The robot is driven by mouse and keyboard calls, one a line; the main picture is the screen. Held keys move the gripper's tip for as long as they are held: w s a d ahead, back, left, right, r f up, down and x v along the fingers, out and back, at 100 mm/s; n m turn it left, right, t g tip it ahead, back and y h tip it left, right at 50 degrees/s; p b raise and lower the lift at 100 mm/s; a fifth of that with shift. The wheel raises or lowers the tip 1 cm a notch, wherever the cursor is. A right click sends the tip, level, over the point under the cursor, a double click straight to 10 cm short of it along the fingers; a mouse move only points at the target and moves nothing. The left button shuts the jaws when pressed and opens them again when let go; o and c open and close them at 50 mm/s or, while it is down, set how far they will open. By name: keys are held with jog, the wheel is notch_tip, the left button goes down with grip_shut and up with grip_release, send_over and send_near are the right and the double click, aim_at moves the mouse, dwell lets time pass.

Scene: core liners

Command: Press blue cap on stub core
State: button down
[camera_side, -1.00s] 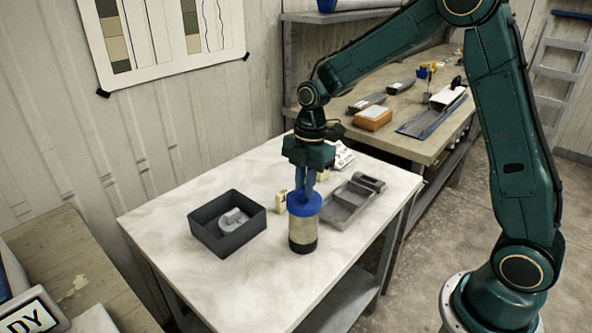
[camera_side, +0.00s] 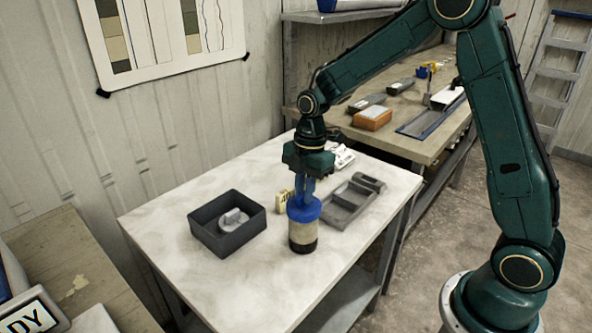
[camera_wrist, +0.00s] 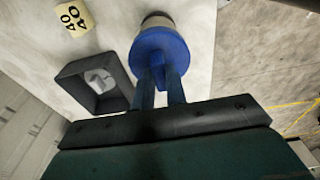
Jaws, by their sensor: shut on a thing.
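The blue cap (camera_side: 304,208) sits at the top of the stub core (camera_side: 303,235), a short upright pale cylinder with a dark lower band, standing on the white table. No gap shows between cap and core from the side. My gripper (camera_side: 307,193) is above the core, pointing down, with its blue fingers shut on the cap's upper part. In the wrist view the fingers (camera_wrist: 160,88) reach to the cap (camera_wrist: 160,50), and a little of the core (camera_wrist: 158,20) shows beyond it. The cap hides the core's top end, so how far it is on cannot be told.
A dark open box (camera_side: 204,232) with a grey part (camera_side: 232,217) inside stands left of the core. A grey tray (camera_side: 343,213) lies to the right. A small yellow block marked 40 (camera_wrist: 75,18) stands behind. The table front is clear.

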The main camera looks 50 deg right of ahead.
jog(key=c, duration=0.9)
grip_release()
jog(key=shift+o, duration=0.2)
jog(key=shift+r, duration=0.1)
jog(key=shift+r, duration=3.35)
jog(key=shift+r, duration=0.1)
